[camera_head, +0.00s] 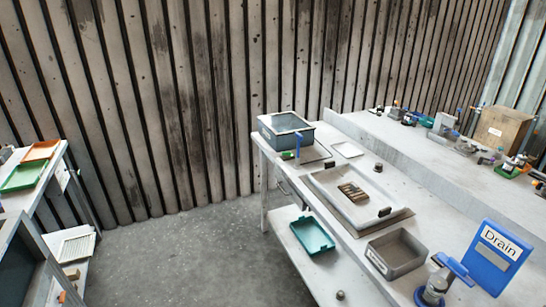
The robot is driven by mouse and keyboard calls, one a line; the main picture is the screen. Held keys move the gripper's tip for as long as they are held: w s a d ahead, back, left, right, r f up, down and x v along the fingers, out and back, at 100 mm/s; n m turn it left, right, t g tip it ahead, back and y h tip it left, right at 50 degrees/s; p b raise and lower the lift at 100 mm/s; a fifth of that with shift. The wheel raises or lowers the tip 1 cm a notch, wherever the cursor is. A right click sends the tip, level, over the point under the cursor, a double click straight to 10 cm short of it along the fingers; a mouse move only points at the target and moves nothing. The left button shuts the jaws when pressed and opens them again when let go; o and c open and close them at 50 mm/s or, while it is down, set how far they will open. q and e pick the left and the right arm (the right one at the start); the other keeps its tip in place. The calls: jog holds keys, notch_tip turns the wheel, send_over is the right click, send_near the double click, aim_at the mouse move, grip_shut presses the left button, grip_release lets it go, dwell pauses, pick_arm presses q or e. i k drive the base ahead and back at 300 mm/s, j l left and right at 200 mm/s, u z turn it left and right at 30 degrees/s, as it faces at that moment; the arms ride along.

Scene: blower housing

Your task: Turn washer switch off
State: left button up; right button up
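I cannot make out a labelled washer switch. A grey, open-topped tank (285,127) stands at the far left end of the work table and may be the washer. A thin blue upright part (298,145) shows at its near side, with a small green piece (287,155) next to it. Whether either is a switch, and its position, is too small to tell. Neither of my grippers shows in this view.
The table holds a shallow tray (328,188) with a dark slatted insert, a grey bin (396,254), a blue "Drain" sign (497,258) and a blue-and-metal fixture (437,289). A teal tray (312,235) sits on the lower shelf. The floor (190,260) at left is clear.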

aim_at(286, 155)
jog(key=i+j+z, duration=0.25)
jog(key=i+j, duration=0.45)
